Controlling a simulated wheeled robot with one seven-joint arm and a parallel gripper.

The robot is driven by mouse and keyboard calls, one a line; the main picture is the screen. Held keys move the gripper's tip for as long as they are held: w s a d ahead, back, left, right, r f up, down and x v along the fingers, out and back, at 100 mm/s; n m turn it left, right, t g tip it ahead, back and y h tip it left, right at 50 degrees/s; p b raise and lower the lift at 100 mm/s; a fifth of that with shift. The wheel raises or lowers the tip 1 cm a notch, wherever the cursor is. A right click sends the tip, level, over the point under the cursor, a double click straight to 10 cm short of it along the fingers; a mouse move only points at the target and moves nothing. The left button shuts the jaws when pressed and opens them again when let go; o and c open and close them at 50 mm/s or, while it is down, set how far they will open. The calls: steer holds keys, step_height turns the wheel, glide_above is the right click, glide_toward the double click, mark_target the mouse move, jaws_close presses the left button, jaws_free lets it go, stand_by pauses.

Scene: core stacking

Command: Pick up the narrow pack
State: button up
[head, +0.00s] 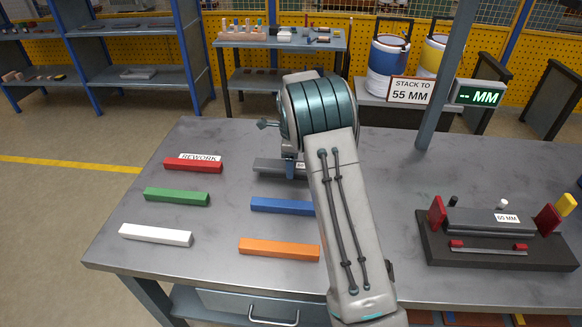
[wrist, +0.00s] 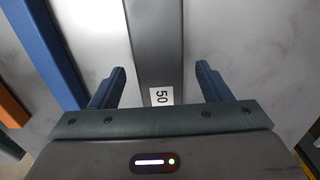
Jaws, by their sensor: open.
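A long grey bar (head: 268,166) lies on the table, partly hidden behind my arm; it looks like the narrow pack, though no label names it so. In the wrist view the grey bar (wrist: 157,35) runs up between my fingers and carries a white label reading 50. My gripper (wrist: 160,70) is open, with one finger on each side of the bar and a gap at both sides. In the head view my gripper (head: 291,168) is over the bar, mostly hidden by my arm.
Blue (head: 282,206) and orange (head: 278,250) bars lie nearer. Red (head: 193,166), green (head: 177,197) and white (head: 156,235) bars lie left. A post (head: 447,80) rises at the back.

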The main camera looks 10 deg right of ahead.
steer(key=c, duration=1.4)
steer(key=shift+r, duration=0.1)
